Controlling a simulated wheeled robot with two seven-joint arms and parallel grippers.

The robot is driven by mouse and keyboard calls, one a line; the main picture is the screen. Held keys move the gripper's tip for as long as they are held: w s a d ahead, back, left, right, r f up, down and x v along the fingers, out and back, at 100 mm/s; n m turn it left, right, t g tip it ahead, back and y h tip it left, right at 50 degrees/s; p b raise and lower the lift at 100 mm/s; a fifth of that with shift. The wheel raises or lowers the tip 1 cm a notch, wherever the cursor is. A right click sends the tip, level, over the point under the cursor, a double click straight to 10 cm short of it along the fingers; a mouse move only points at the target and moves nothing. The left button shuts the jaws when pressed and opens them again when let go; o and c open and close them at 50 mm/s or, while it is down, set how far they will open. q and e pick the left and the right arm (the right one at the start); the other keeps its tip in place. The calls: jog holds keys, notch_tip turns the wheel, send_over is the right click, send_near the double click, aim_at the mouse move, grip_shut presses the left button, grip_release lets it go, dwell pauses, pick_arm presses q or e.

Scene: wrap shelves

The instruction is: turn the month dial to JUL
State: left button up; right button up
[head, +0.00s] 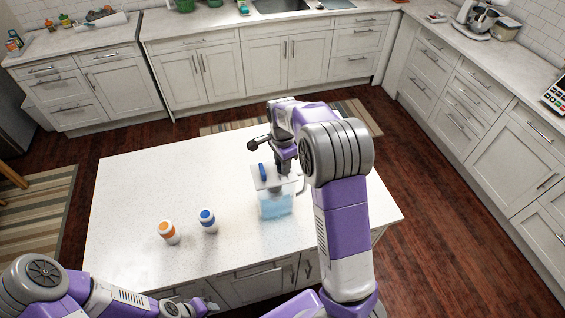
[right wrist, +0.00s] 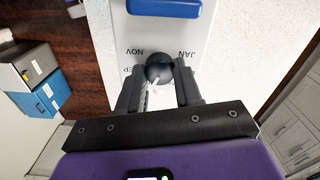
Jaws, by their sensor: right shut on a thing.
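The month dial's dark round knob (right wrist: 159,67) sits on a white panel (right wrist: 125,28) in the right wrist view. The labels NOV and JAN read upside down on its far side, and a partly covered label ending in EP is at the left. JUL is not visible. My right gripper (right wrist: 160,82) is shut on the knob, one finger on each side. In the head view my right gripper (head: 284,166) is over the top of a clear, light-blue box (head: 274,207) with a white top, and it hides the dial. My left gripper (head: 192,307) is low at the bottom edge, its jaws unclear.
The box stands on the white island (head: 130,200). An orange-capped bottle (head: 168,231) and a blue-capped bottle (head: 208,221) stand left of it. A blue bar (right wrist: 164,7) is beyond the knob. The island's left side is clear.

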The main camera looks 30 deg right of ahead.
jog(key=o, duration=1.1)
jog(key=shift+c, duration=0.2)
jog(key=shift+r, duration=0.1)
notch_tip(320, 180, up, 7)
jog(key=shift+r, duration=0.2)
